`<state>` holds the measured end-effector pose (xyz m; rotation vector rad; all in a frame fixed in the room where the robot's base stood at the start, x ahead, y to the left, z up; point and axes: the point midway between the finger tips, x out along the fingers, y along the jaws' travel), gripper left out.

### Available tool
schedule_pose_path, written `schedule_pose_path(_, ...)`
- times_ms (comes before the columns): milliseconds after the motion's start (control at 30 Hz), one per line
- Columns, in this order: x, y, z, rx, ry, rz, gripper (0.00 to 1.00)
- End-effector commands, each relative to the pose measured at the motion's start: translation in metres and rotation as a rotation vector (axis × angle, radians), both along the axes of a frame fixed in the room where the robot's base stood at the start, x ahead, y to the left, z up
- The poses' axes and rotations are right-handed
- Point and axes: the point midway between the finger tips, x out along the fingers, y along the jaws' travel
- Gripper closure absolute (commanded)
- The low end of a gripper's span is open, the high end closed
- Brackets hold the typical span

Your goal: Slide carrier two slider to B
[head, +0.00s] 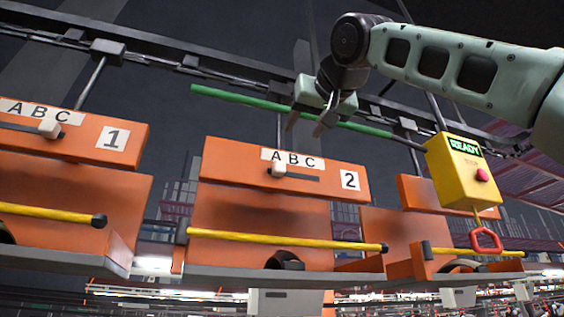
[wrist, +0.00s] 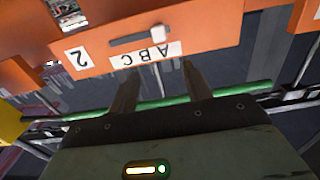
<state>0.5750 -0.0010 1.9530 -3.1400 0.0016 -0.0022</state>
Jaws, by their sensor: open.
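Carrier two (head: 225,165) is an orange hanging carrier in the middle of the head view, marked 2. Its top panel has a white ABC label (head: 302,160) above a dark slot. The pale slider knob (head: 278,171) sits at the slot's left end, under the letter A. In the wrist view the panel appears upside down, with the knob (wrist: 158,31) in line with A. My gripper (head: 307,126) is open and empty, above the panel's top edge and apart from the knob. Its two fingers (wrist: 160,76) point toward the label in the wrist view.
A green bar (head: 235,97) runs close by my gripper. Carrier one (head: 85,145) hangs at left, another orange carrier (head: 425,193) at right. A yellow box (head: 462,182) reads READY, with a red button and red handle (head: 486,241). A yellow bar (head: 280,239) crosses carrier two.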

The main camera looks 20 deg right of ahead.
Motion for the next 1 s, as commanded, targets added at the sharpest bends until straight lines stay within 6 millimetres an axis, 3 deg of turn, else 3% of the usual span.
schedule_pose_path(600,0.125,0.000,0.003,-0.003,0.004,-0.001,0.51)
schedule_pose_path(800,0.146,0.000,0.002,-0.002,0.002,0.000,0.51)
schedule_pose_path(1000,0.151,0.000,0.000,-0.002,0.001,0.001,0.51)
